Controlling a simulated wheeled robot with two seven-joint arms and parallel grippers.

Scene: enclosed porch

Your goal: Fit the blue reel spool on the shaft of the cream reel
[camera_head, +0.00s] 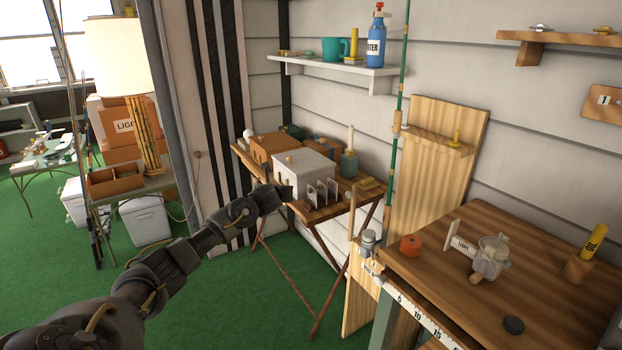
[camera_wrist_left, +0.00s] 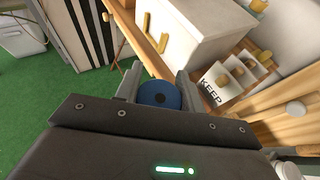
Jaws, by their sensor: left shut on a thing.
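My left gripper (camera_head: 284,192) reaches in from the left, in front of the small folding table with the white box. In the left wrist view its two fingers are shut on the blue reel spool (camera_wrist_left: 160,95), a round blue disc with a dark centre hole. The spool cannot be made out in the head view. The cream reel (camera_head: 490,258) sits on the wooden workbench at the right, well apart from my gripper. A white board marked LIGHT (camera_head: 463,244) stands beside it. The reel's shaft is too small to tell clearly. My right gripper is not in view.
On the workbench (camera_head: 440,270) are an orange spool (camera_head: 411,245), a black disc (camera_head: 514,325) and a yellow tube in a wooden holder (camera_head: 579,270). The white box (camera_head: 303,170) and KEEP cards (camera_wrist_left: 219,85) are close to my gripper. A green rod (camera_head: 401,90) rises behind.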

